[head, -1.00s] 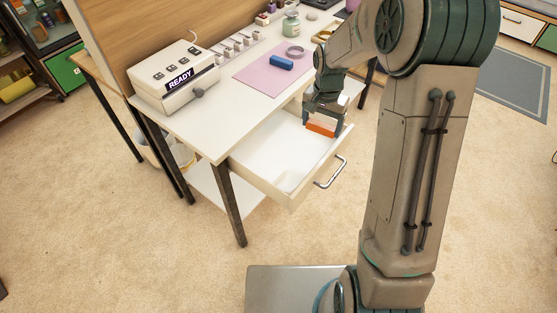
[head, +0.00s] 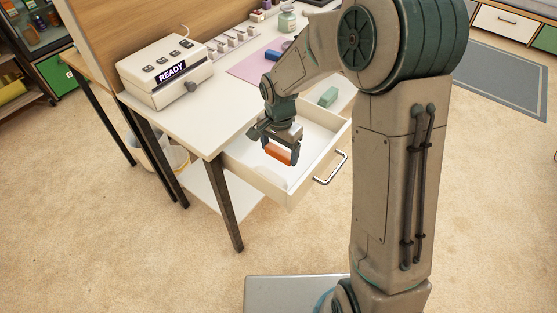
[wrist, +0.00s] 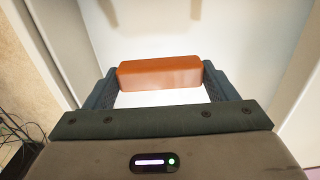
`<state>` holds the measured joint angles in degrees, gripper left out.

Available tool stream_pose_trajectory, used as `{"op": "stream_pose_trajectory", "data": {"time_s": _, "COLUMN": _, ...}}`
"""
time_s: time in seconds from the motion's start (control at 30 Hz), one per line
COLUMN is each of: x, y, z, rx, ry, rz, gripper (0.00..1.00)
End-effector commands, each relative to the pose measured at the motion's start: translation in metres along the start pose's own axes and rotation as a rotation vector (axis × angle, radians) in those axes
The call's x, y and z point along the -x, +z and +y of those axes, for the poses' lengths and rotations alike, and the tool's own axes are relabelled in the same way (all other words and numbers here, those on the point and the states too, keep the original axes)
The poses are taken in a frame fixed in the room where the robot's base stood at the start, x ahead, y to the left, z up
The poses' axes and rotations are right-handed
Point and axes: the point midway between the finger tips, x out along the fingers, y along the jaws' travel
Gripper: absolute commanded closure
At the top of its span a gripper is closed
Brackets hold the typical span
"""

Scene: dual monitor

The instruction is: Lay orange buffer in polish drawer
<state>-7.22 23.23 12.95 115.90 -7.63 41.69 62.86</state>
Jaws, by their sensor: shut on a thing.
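The orange buffer (head: 277,153) is a small orange block. My gripper (head: 281,147) is shut on it and holds it over the open white drawer (head: 312,178), inside its walls as seen from the head. In the wrist view, the orange buffer (wrist: 160,72) lies crosswise between the two fingertips, with the white drawer floor behind it. I cannot tell exactly how far the buffer is above the floor. A green block (head: 328,97) lies toward the drawer's right end.
The white table (head: 205,125) carries a device reading READY (head: 165,78), a pink mat (head: 245,68), a blue block (head: 272,54) and a bottle (head: 287,20). The drawer's metal handle (head: 332,168) sticks out in front. The drawer's middle and left are mostly clear.

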Motion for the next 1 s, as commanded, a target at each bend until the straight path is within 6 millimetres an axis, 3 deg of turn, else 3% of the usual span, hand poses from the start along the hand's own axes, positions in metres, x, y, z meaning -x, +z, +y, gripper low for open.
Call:
{"op": "stream_pose_trajectory", "data": {"time_s": 0.17, "x": -0.013, "y": 0.003, "z": -0.001, "rx": 0.0, "ry": 0.001, "rz": -0.001, "gripper": 0.42}}
{"op": "stream_pose_trajectory", "data": {"time_s": 0.37, "x": -0.041, "y": 0.003, "z": -0.001, "rx": -0.001, "ry": 0.0, "rz": -0.001, "gripper": 0.42}}
{"op": "stream_pose_trajectory", "data": {"time_s": 0.77, "x": -0.047, "y": 0.003, "z": -0.001, "rx": 0.0, "ry": 0.0, "rz": 0.0, "gripper": 0.42}}
{"op": "stream_pose_trajectory", "data": {"time_s": 0.8, "x": -0.045, "y": 0.003, "z": -0.001, "rx": 0.0, "ry": -0.001, "rz": 0.0, "gripper": 0.1}}
{"op": "stream_pose_trajectory", "data": {"time_s": 0.83, "x": -0.045, "y": 0.003, "z": -0.001, "rx": 0.0, "ry": -0.001, "rz": 0.0, "gripper": 0.02}}
{"op": "stream_pose_trajectory", "data": {"time_s": 1.0, "x": -0.045, "y": 0.003, "z": -0.001, "rx": 0.0, "ry": 0.0, "rz": 0.0, "gripper": 0.0}}
